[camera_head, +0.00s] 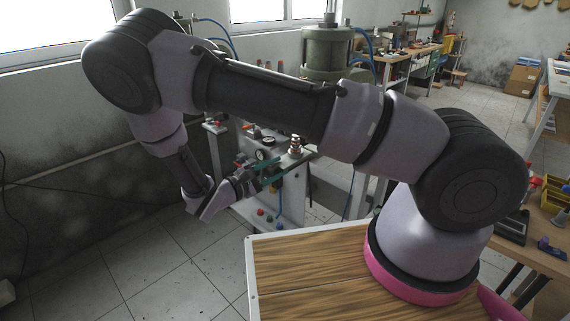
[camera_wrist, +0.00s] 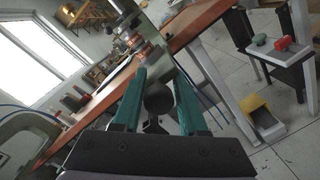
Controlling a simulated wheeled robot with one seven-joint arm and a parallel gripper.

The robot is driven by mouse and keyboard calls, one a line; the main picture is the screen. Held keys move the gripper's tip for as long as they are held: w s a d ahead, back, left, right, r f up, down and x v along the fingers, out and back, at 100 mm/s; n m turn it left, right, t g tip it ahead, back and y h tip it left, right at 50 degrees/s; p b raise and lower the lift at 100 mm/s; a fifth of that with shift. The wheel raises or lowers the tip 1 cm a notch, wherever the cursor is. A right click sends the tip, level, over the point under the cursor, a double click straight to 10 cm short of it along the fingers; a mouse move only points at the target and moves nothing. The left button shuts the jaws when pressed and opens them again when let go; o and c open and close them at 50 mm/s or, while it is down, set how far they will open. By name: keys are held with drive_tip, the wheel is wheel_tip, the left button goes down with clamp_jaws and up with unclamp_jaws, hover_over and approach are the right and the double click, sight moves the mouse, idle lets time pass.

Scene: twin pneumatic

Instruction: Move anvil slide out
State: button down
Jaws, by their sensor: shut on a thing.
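My gripper (camera_wrist: 160,78) shows in the wrist view with its two teal fingers on either side of a round black knob (camera_wrist: 158,98), shut on it. I take this knob to be the handle of the anvil slide; the slide's own body is mostly hidden behind the knob and fingers. In the head view my gripper (camera_head: 264,171) is at the front of the pneumatic press bench, beside a dial gauge (camera_head: 260,155). The knob cannot be made out there, and my arm covers part of the press.
A green press column (camera_head: 328,52) stands behind my arm. The bench's front panel (camera_head: 292,195) carries coloured buttons. In the wrist view, a stand with red and green buttons (camera_wrist: 283,44) and a yellow pedal (camera_wrist: 258,117) are at the right. Open tiled floor lies left of the bench.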

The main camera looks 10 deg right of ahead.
drive_tip(key=shift+w+a+r, duration=0.1)
drive_tip(key=shift+w+r, duration=0.1)
drive_tip(key=shift+r, duration=0.05)
drive_tip(key=c, duration=0.8)
unclamp_jaws()
drive_tip(key=shift+o, duration=1)
drive_tip(key=shift+s+f, duration=0.1)
drive_tip(key=v, duration=1)
drive_tip(key=shift+s+a, duration=0.3)
